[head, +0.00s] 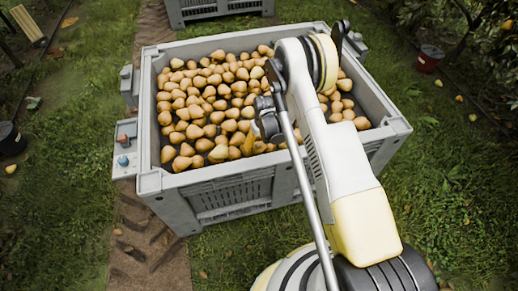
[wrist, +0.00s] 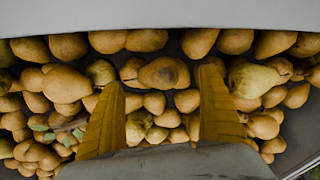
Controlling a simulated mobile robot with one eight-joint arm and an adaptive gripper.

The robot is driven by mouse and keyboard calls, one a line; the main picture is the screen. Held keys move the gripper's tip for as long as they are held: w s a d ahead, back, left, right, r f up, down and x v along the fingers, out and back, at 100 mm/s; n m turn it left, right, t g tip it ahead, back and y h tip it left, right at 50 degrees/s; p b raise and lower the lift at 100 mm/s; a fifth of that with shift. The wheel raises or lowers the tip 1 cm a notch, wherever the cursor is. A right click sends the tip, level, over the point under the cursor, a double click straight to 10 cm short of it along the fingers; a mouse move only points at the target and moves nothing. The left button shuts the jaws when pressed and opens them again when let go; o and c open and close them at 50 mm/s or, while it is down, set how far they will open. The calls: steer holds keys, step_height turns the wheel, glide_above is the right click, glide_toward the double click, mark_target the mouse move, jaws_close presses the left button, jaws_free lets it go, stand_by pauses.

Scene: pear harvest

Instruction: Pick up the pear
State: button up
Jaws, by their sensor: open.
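Many yellow-brown pears (head: 207,95) fill the large grey crate (head: 228,192) in the head view. My gripper (wrist: 159,90) points down over them in the wrist view, its two yellow fingers wide apart and nothing held between them. A pear (wrist: 164,73) lies between the fingertips, towards the crate's wall (wrist: 160,14), with smaller pears beneath and beside it. Whether the fingers touch any pear cannot be told. In the head view my arm hides part of the crate's right side and most of the gripper.
A small box with a red and a blue knob (head: 123,150) is fixed to the crate's left side. Another grey crate (head: 217,9) stands behind. A dark bucket (head: 11,139) is at left and a red bucket (head: 429,58) at right. Grass surrounds the crate.

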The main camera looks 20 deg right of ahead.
mark_target(261, 144)
steer(key=f+b, duration=0.1)
steer(key=f, duration=0.1)
steer(key=w+f+b, duration=0.1)
steer(key=f+b, duration=0.1)
steer(key=f, duration=0.1)
steer(key=shift+w+d+f, duration=0.1)
steer(key=shift+w+f, duration=0.1)
steer(key=shift+r, duration=0.1)
steer(key=c, duration=1.3)
steer(key=shift+r, duration=0.1)
steer(key=shift+c, duration=0.2)
